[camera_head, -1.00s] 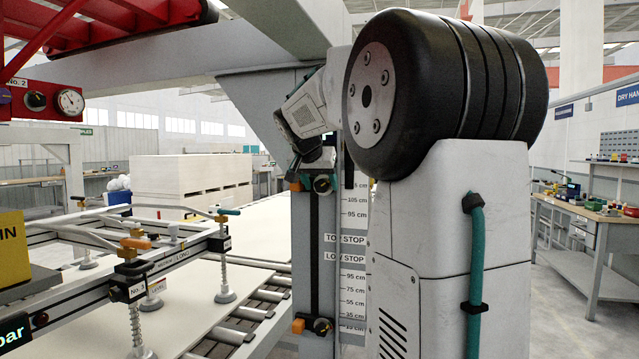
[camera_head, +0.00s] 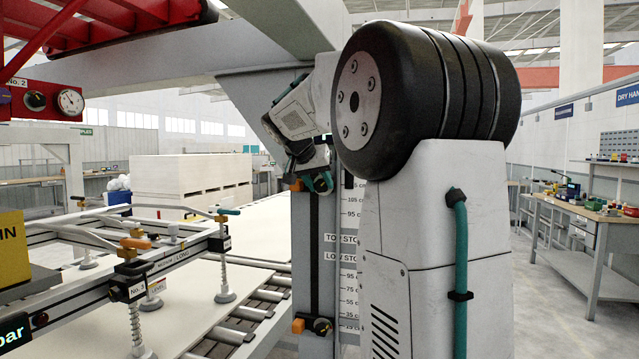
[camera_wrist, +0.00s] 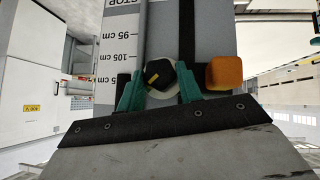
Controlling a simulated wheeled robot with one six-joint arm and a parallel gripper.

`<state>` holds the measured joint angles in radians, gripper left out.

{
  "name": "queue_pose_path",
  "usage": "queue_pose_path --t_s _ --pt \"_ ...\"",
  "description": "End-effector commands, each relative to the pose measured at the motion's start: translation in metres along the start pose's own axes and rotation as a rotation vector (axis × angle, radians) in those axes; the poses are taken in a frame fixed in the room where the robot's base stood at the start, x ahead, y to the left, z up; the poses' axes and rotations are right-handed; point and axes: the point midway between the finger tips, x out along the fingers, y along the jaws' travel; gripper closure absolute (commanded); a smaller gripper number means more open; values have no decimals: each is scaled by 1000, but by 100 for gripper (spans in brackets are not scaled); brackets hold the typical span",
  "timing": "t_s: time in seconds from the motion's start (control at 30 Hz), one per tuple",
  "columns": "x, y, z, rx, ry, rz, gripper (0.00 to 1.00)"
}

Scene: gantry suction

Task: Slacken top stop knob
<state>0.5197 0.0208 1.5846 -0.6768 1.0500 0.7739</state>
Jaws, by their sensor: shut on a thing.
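The top stop knob (camera_wrist: 158,74) is black with a small yellow mark and a pale disc behind it. It sits between the two green fingers of my gripper (camera_wrist: 160,88) in the wrist view, and the gripper is shut on it. In the head view my gripper (camera_head: 320,183) is at the upper part of the dark vertical rail (camera_head: 314,250), and its fingers mostly hide the knob. The orange stop block (camera_wrist: 224,73) is beside the knob, apart from the fingers; it also shows in the head view (camera_head: 297,185).
A lower knob (camera_head: 321,325) and orange block (camera_head: 298,326) sit near the rail's bottom. A centimetre scale (camera_wrist: 121,45) runs alongside the rail. The suction frame (camera_head: 190,250) with several cups stands at left, and a workbench (camera_head: 590,215) at right.

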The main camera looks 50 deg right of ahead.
Motion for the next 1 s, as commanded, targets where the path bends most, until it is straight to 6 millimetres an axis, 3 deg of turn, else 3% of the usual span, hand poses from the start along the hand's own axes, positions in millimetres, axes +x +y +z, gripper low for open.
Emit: queue_pose_path --t_s 0.5,1.0 --pt "1 -6 1 -258 1 256 87" --pt "1 -7 1 -332 0 331 87"
